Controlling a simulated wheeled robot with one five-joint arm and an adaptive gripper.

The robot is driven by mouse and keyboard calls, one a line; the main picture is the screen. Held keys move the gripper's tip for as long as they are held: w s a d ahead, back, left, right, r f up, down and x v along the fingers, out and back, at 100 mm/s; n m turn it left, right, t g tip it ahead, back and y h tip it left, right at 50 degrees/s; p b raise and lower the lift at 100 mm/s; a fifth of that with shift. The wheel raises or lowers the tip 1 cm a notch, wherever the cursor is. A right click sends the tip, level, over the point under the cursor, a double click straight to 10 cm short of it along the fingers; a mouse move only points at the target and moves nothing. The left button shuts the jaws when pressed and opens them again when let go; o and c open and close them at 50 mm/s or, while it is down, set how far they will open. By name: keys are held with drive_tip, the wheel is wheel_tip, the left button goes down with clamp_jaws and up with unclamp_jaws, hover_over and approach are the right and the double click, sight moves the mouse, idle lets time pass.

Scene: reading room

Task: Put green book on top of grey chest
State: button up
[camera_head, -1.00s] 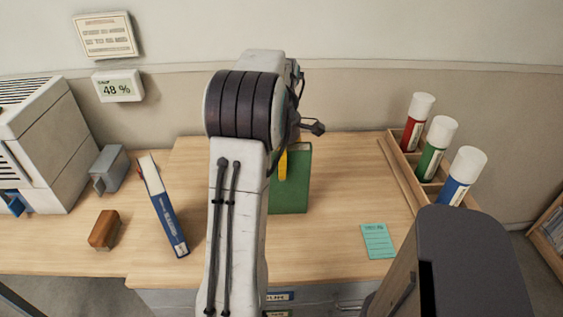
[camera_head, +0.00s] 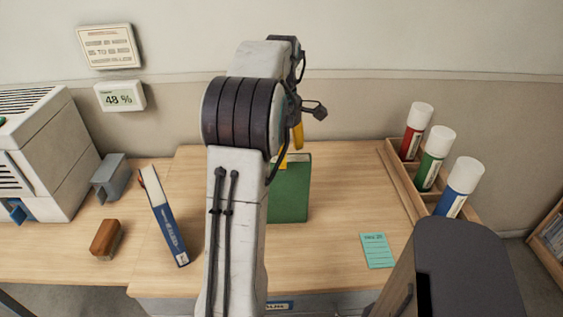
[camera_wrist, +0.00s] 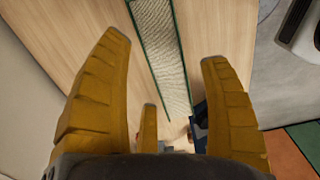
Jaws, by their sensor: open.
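The green book (camera_head: 289,190) stands upright on the wooden top, partly hidden behind my arm in the head view. In the wrist view, its pale page edge between green covers (camera_wrist: 163,55) runs between my yellow fingers. My gripper (camera_wrist: 166,48) is open and holds nothing. In the head view, its yellow fingers (camera_head: 291,148) show by the book's upper edge; contact cannot be told. A grey drawer front, seemingly the grey chest (camera_head: 180,305), shows at the bottom edge under the wooden top. Most of it is out of view.
A blue book (camera_head: 168,222), a brown block (camera_head: 106,240) and a grey holder (camera_head: 110,178) are at left. A wooden rack (camera_head: 398,177) with red, green and blue canisters is at right. A teal note (camera_head: 377,250) lies on the wooden top (camera_head: 340,200).

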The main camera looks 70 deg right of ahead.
wheel_tip(320, 180, up, 5)
drive_tip(key=shift+p, duration=0.5)
drive_tip(key=shift+w, duration=0.15)
drive_tip(key=w+a+m+t+h, duration=0.1)
drive_tip(key=w+a, duration=1.6)
drive_tip(key=a, duration=0.4)
drive_tip(key=s+a+f+m+t, duration=0.1)
drive_tip(key=s+a+f, duration=0.1)
drive_tip(key=a, duration=0.9)
drive_tip(key=s+a+f+m+t+y, duration=0.1)
drive_tip(key=a+f, duration=0.3)
drive_tip(key=a, duration=0.7)
drive_tip(key=shift+s+f+m, duration=0.25)
drive_tip(key=shift+s+m, duration=0.05)
drive_tip(key=shift+s, duration=0.55)
